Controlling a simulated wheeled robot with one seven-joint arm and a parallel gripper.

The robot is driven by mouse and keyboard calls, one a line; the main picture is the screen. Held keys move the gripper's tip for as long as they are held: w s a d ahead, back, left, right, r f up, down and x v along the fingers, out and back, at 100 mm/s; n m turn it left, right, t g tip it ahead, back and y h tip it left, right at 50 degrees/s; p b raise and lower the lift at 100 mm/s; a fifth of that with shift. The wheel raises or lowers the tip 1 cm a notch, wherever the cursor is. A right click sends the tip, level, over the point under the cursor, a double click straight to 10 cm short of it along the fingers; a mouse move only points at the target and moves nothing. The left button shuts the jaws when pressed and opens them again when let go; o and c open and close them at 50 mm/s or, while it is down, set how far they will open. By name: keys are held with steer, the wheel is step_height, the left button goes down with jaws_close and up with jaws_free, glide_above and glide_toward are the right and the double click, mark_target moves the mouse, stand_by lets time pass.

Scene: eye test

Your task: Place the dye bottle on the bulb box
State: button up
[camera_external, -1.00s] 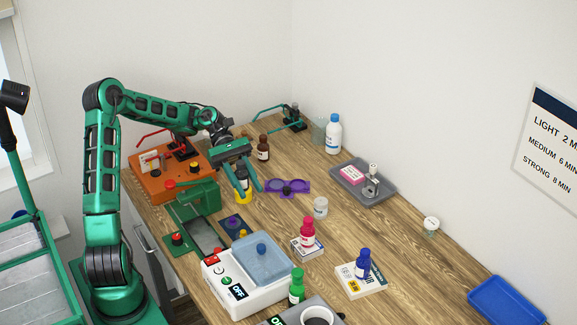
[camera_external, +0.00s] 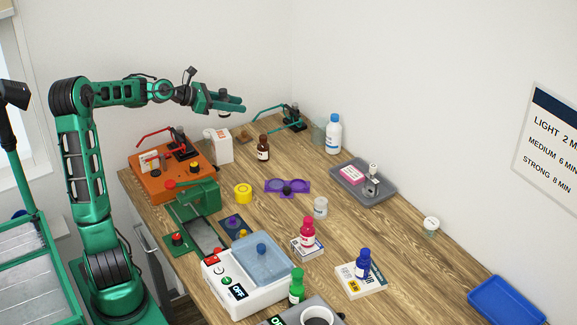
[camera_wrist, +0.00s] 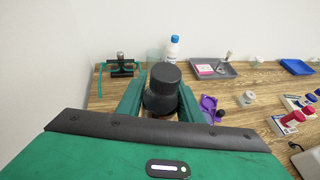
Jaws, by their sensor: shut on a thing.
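My gripper (camera_external: 233,105) is raised above the back left of the table, shut on a small black-capped bottle (camera_external: 224,113), which I take to be the dye bottle. In the wrist view its black cap (camera_wrist: 162,78) sits between the fingers; the cap and fingers hide most of its body. A white upright box with an orange-red mark (camera_external: 219,146) stands on the table below my gripper and could be the bulb box; its print is too small to read. The bottle is well above the table, apart from the box.
A brown bottle (camera_external: 263,148) stands right of the white box, an orange unit (camera_external: 150,181) left of it. A yellow ring (camera_external: 243,194) and purple holder (camera_external: 288,187) lie in front. Red (camera_external: 307,233) and blue (camera_external: 363,264) bottles stand on flat boxes.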

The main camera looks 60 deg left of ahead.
step_height(320, 180, down, 9)
steer(key=a+n+y, duration=0.1)
steer(key=a, duration=0.2)
steer(key=shift+s, duration=0.2)
stand_by(0.4)
steer(key=o, duration=1.1)
steer(key=shift+o, duration=0.2)
steer(key=shift+r, duration=0.1)
steer(key=v, duration=1.2)
steer(key=shift+s+d, duration=0.1)
steer(key=shift+d, duration=0.05)
